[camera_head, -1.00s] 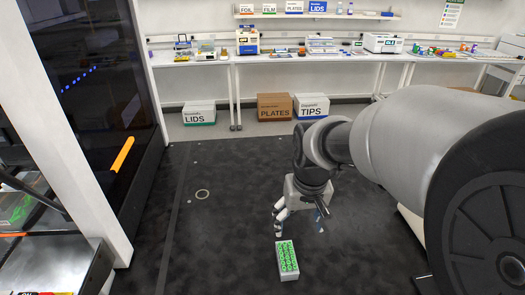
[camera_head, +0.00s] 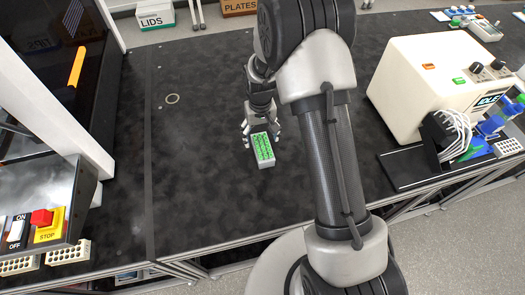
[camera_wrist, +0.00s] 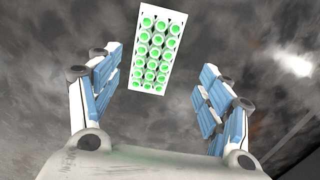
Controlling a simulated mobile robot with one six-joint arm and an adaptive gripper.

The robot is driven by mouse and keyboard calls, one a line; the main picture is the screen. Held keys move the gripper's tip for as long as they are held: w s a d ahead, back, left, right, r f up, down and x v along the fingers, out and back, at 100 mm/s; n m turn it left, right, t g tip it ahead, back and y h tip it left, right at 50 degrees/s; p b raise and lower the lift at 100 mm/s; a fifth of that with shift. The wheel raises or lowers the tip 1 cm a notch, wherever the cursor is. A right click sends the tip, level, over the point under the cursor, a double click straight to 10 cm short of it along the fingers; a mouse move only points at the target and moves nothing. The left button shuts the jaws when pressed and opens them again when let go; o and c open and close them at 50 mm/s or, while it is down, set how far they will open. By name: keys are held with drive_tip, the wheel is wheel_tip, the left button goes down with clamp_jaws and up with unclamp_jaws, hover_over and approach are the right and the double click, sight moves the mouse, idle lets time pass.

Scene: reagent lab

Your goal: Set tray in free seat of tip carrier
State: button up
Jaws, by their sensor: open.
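The tray (camera_head: 264,164), a small white block with rows of green round tops, sits on the dark bench top in the head view. It also shows in the wrist view (camera_wrist: 157,50), ahead of the fingers and between their lines. My gripper (camera_head: 261,130) is open at the tray's far end, with its fingers spread wide. In the wrist view my gripper (camera_wrist: 157,95) has a clear gap on each side of the tray, and neither finger touches it. I cannot pick out the tip carrier or its free seat with certainty.
A cream machine (camera_head: 430,85) with a dark base stands at the right. At the lower left are a red-and-yellow stop button (camera_head: 45,222) and white perforated blocks (camera_head: 68,252). The dark bench top (camera_head: 200,180) around the tray is mostly clear.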

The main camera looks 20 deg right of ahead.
sight(263, 147)
wheel_tip(263, 147, down, 4)
drive_tip(key=shift+b, duration=0.3)
drive_tip(key=f, duration=0.1)
drive_tip(key=f+b, duration=0.1)
drive_tip(key=f, duration=0.3)
drive_tip(key=shift+w+d+f, duration=0.15)
drive_tip(key=shift+w+d, duration=0.05)
drive_tip(key=shift+d, duration=0.2)
drive_tip(key=c, duration=1.1)
drive_tip(key=shift+r, duration=0.2)
drive_tip(key=shift+c, duration=0.2)
